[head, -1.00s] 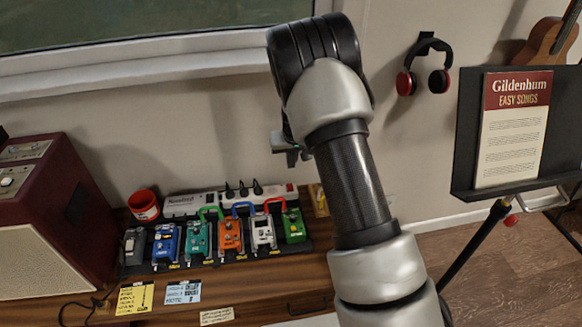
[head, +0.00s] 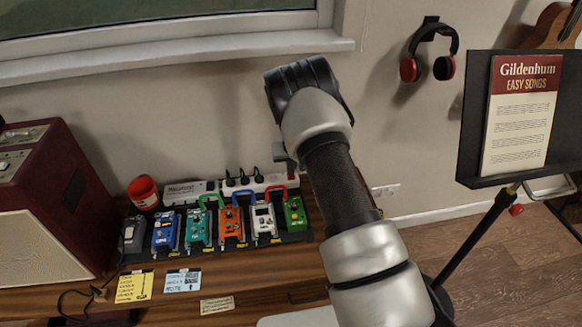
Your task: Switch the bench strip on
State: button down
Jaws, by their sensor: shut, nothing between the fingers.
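The bench strip (head: 262,186) is a white power strip with several black plugs, lying along the wall behind the row of pedals. A red switch shows near its right end in the earlier view; now that end lies close below my gripper and is partly hidden. My gripper (head: 290,166) is shut and empty, pointing down just above the strip's right end. My arm hides much of it, and I cannot tell whether it touches the strip.
Several coloured pedals (head: 231,222) stand on a black board in front of the strip. Notes (head: 183,281) lie at the bench front. A music stand (head: 474,120) stands right.

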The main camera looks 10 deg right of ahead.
jog(key=shift+w+f+b, duration=0.1)
jog(key=shift+f+b, duration=0.25)
jog(key=shift+b, duration=0.05)
jog(key=shift+w+r, duration=0.1)
jog(key=shift+s+f, duration=0.2)
jog(key=shift+s, duration=0.35)
jog(key=shift+s+f, duration=0.15)
jog(key=shift+s, duration=0.4)
jog(key=shift+r, duration=0.5)
jog(key=w+p+v, duration=0.1)
jog(key=p+v, duration=0.2)
jog(key=v, duration=1)
jog(key=shift+r, duration=0.5)
